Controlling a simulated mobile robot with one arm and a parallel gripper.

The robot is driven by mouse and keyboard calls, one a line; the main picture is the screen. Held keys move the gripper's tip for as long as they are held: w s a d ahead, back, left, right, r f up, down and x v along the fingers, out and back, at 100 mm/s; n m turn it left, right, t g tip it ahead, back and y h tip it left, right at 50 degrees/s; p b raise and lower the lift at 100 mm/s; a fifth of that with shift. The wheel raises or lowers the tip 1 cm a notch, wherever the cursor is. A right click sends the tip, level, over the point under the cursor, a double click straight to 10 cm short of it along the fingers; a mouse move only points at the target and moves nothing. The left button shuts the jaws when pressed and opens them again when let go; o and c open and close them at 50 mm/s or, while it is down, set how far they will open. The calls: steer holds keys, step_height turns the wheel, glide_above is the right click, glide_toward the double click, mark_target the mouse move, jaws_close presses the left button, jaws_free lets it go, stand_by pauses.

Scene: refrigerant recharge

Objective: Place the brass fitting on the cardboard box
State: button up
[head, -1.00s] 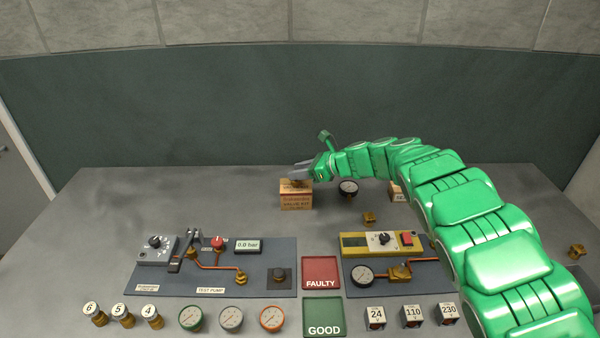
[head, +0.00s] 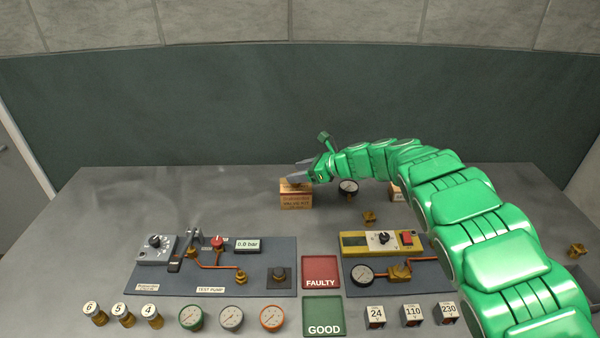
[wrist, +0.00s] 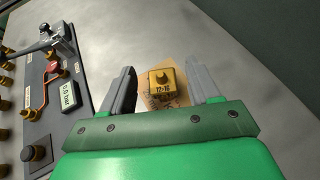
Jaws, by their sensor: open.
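The brass fitting (wrist: 168,82), a small block with a stub on top and "12-16" on its side, sits on the cardboard box (wrist: 150,101) in the wrist view. In the head view the cardboard box (head: 295,200) stands at the back middle of the table, and the fitting on top is mostly hidden by the fingers. My gripper (head: 298,175) is at the top of the box. Its jaws (wrist: 163,84) are open, one finger on each side of the fitting, with visible gaps between.
Another brass fitting (head: 369,217) stands on the table right of the box. A dark gauge (head: 348,187) is close to the box's right. The test pump panel (head: 210,268) and a yellow-topped panel (head: 390,262) lie in front. The table left of the box is clear.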

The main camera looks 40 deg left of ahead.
steer(key=v, duration=1.2)
